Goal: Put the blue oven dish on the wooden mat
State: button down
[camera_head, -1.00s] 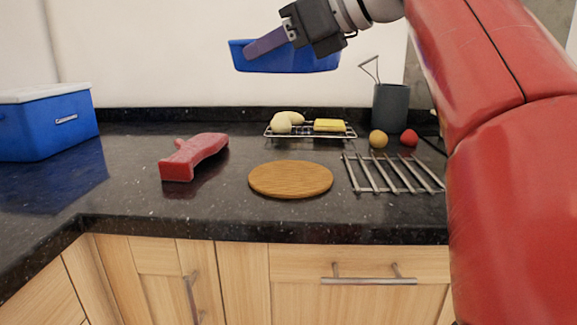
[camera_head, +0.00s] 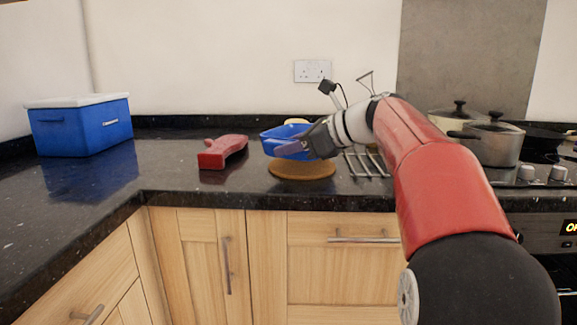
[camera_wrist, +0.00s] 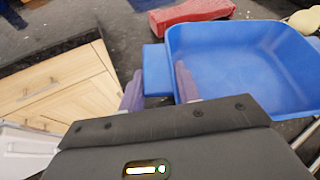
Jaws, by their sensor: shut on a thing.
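The blue oven dish (camera_head: 283,134) is held by my gripper (camera_head: 292,148) just above the round wooden mat (camera_head: 302,170) in the head view. I cannot tell whether the dish touches the mat. In the wrist view the dish (camera_wrist: 245,65) is empty and roughly level. My gripper's fingers (camera_wrist: 158,90) are shut on the dish's near side handle there. The mat's front part shows below the dish; its back is hidden by the dish and gripper.
A red object (camera_head: 222,152) lies left of the mat. A metal rack (camera_head: 365,163) is at the right, partly behind my arm. A blue cool box (camera_head: 82,128) stands far left. Pots (camera_head: 495,142) stand at the far right. The counter's front left is clear.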

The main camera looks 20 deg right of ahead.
notch_tip(320, 180, down, 4)
jog(key=b, duration=0.2)
jog(key=shift+r+b, duration=0.15)
jog(key=shift+b, duration=0.25)
jog(key=shift+r, duration=0.1)
jog(key=c, duration=1)
grip_release()
jog(key=shift+s, duration=0.1)
